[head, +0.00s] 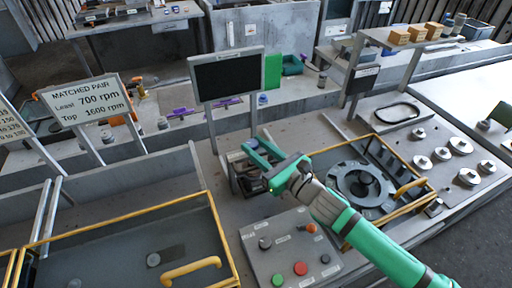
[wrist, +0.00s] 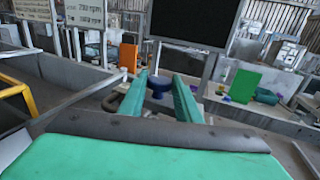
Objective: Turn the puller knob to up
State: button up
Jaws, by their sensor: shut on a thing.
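The puller knob (wrist: 160,86) shows in the wrist view as a dark blue round cap between the tips of my two green fingers. My gripper (wrist: 161,84) is shut on it, with a finger on either side. In the head view my gripper (head: 256,144) reaches over a dark metal device (head: 246,178) on the bench, below the black screen. There the fingers largely hide the knob, and I cannot tell which way it is turned.
A black screen (head: 228,76) stands just behind my gripper. A control panel (head: 290,250) with red and green buttons lies in front. A yellow-framed bay (head: 130,245) is at left, and a round blower housing (head: 362,187) lies right, under my arm.

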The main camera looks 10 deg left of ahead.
jog(key=shift+w+n+g+y, duration=0.1)
jog(key=shift+n+g+y, duration=0.2)
jog(key=shift+n+g, duration=0.15)
jog(key=shift+w+d+n+g+y, duration=0.1)
jog(key=shift+w+n+g+y, duration=0.15)
jog(key=shift+n+g+y, duration=0.65)
jog(key=shift+w+d+n+g+y, duration=0.1)
jog(key=shift+w+n+g+y, duration=0.15)
jog(key=shift+n+g, duration=1.15)
jog(key=g, duration=0.2)
jog(key=n+g, duration=0.1)
jog(key=g, duration=0.1)
jog(key=n+g, duration=0.1)
jog(key=g, duration=0.1)
jog(key=shift+w+n+y, duration=0.25)
jog(key=shift+y, duration=0.1)
jog(key=n+g, duration=0.2)
jog(key=g, duration=0.1)
jog(key=n+g+h, duration=0.1)
jog(key=g, duration=0.1)
jog(key=shift+w+a+g, duration=0.2)
jog(key=shift+w+g, duration=0.05)
jog(key=shift+w+a+r+n+g+h, duration=0.15)
jog(key=shift+n+g+h, duration=0.7)
jog(key=shift+n+g, duration=0.45)
jog(key=shift+w+d+f+n+g+h, duration=0.1)
jog(key=shift+n+g+h, duration=0.85)
jog(key=shift+g, duration=0.55)
jog(key=shift+r+n, duration=0.1)
jog(key=shift+n, duration=0.25)
